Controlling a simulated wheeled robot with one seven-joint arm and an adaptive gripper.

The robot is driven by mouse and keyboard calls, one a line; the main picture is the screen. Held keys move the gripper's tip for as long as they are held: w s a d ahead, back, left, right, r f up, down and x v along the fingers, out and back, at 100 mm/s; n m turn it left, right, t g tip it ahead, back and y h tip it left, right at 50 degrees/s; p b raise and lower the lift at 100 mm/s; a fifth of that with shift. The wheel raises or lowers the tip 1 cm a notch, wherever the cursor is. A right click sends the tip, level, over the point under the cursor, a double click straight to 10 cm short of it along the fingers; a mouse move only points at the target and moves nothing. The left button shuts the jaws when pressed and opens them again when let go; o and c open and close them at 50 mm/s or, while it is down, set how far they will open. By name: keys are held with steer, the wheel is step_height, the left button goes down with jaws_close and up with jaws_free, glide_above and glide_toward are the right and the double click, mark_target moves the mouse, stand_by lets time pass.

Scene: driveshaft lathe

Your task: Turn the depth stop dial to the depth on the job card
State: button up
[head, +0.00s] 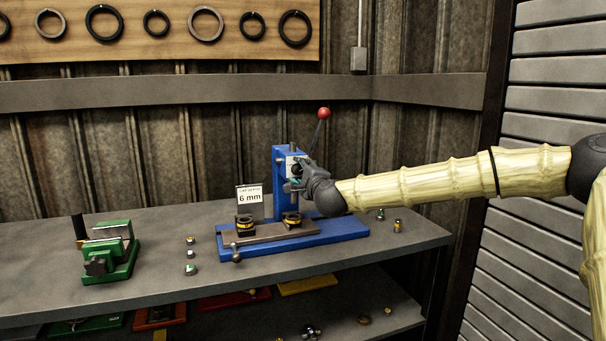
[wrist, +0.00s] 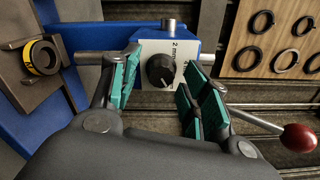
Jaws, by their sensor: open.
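The depth stop dial (wrist: 160,70) is a black knob on a white plate (wrist: 182,50) on the blue press. In the wrist view the plate reads "2 mm" beside the knob; other markings are partly cut off or too small to read. The job card (head: 249,195) stands on the bench left of the press column and reads "6 mm". My gripper (wrist: 158,92) is open, its green-padded fingers on either side of the dial and apart from it. In the head view my gripper (head: 298,175) is in front of the press column (head: 279,160) and partly hides the dial.
The press's red-knobbed lever (head: 323,114) rises behind my gripper. Two black-and-yellow round fixtures, one of them at the left (head: 245,225), sit on the press's grey slide. A green vise (head: 110,255) and several small metal parts (head: 190,254) stand on the grey bench (head: 200,290).

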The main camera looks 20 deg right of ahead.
steer(key=s, duration=1.2)
steer(key=shift+d, duration=0.25)
